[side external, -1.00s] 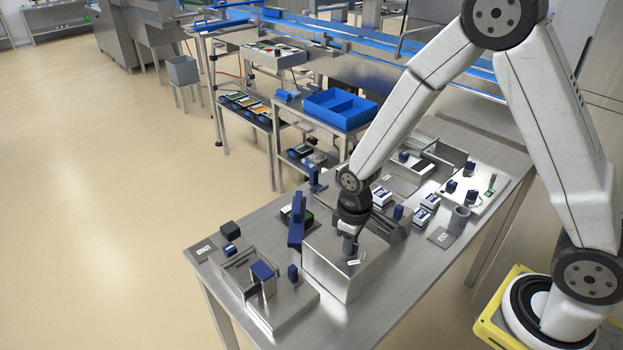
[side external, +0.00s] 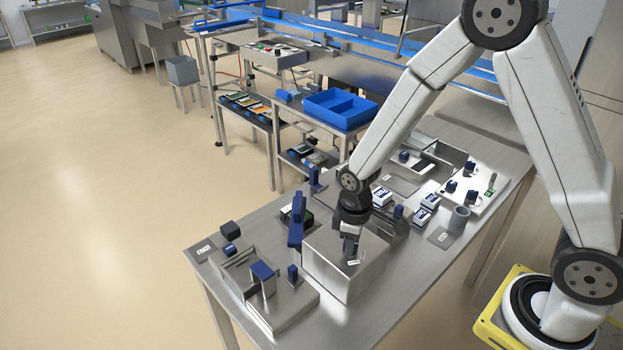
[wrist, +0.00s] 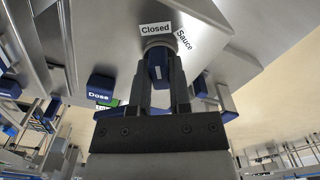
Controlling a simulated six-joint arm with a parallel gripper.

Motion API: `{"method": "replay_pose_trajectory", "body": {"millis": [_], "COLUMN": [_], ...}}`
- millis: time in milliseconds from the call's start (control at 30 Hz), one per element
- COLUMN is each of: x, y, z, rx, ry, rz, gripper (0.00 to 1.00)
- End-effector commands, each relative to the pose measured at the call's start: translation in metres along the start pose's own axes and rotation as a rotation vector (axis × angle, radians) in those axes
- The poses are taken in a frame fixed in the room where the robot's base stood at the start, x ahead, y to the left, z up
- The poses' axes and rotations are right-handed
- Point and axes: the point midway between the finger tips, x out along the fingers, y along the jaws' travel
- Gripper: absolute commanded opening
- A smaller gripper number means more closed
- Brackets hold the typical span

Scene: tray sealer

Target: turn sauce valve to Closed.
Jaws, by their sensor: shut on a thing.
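The sauce valve (wrist: 157,68) is a small blue handle on a round grey collar, in the upper middle of the wrist view. A "Closed" label (wrist: 156,29) lies straight beyond the collar, and a tilted "Sauce" label (wrist: 184,39) is just to its right. The handle points roughly along the line toward the "Closed" label. My gripper (wrist: 159,85) is shut on the handle, one dark finger on each side. In the side view my gripper (side external: 350,246) is low over the steel box (side external: 328,272), and the handle is mostly hidden there.
A blue "Dose" control (wrist: 98,93) is left of my gripper in the wrist view. In the side view a tall blue lever (side external: 296,227) stands close left of the steel box. Blue-topped parts (side external: 262,270) stand at the table's front left. White packs (side external: 430,201) lie right of my gripper.

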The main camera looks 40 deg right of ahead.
Motion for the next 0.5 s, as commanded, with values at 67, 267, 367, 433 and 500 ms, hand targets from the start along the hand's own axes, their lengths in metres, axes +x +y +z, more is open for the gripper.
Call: {"method": "replay_pose_trajectory", "body": {"millis": [67, 267, 367, 433, 500], "x": [-0.0008, -0.0005, -0.0003, -0.0006, -0.0019], "y": [-0.0003, -0.0001, -0.0001, -0.0001, 0.0000], "z": [-0.0011, -0.0007, -0.0005, -0.0004, -0.0004], "rx": [0.000, 0.001, 0.001, 0.002, 0.002], "ry": [0.003, 0.002, 0.001, 0.001, 0.001], "rz": [0.001, 0.000, 0.000, 0.000, 0.000], "gripper": [0.33, 0.50, 0.50, 0.50, 0.50]}}
